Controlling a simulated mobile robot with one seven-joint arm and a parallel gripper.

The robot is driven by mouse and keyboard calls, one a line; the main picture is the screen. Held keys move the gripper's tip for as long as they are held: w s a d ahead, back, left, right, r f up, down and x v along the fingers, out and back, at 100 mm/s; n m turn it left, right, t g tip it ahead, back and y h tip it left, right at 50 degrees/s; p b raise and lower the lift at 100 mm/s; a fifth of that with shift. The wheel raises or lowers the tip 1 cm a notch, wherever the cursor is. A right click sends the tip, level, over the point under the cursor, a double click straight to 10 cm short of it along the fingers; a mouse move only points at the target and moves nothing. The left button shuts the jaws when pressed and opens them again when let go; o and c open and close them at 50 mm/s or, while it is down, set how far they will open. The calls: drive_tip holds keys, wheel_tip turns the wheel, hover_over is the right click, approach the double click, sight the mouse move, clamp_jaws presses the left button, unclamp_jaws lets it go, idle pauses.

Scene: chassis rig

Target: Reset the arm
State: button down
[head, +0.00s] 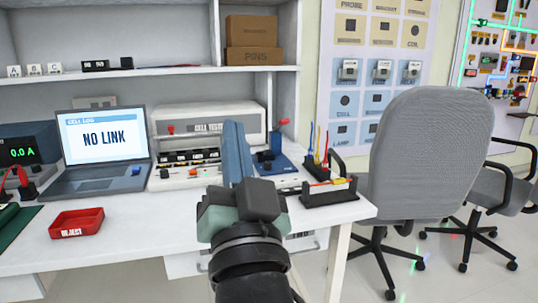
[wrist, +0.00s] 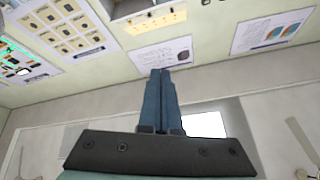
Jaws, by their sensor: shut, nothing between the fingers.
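My gripper (head: 234,152) shows in the head view as two blue fingers pointing up, in front of the white cell tester. The fingers are pressed together and hold nothing. In the wrist view the shut fingers (wrist: 163,98) stand upright in the middle, with the wall and posters beyond them. My forearm and wrist rise from the bottom of the head view, in front of the bench's front edge. The gripper hides part of the tester and of the bench top.
The white bench (head: 130,225) carries a laptop (head: 97,150) reading "NO LINK", a red reject tray (head: 76,222), the cell tester (head: 205,125) and a black rack (head: 328,192) at the right end. A grey chair (head: 428,140) stands right of the bench. Shelves rise behind.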

drive_tip(key=s+d+r+n+t+h, duration=0.1)
drive_tip(key=s+d+r+t+h, duration=0.15)
drive_tip(key=s+r, duration=0.4)
drive_tip(key=s+d+r+n+t+h, duration=0.2)
drive_tip(key=s+r+h, duration=0.1)
drive_tip(key=s+r, duration=0.35)
wheel_tip(320, 180, up, 35)
drive_tip(key=p, duration=3.5)
drive_tip(key=shift+w+a+y+p, duration=0.25)
drive_tip(key=shift+w+y+p, duration=0.05)
drive_tip(key=shift+w+y, duration=0.15)
drive_tip(key=shift+r+g, duration=0.1)
drive_tip(key=shift+g, duration=0.15)
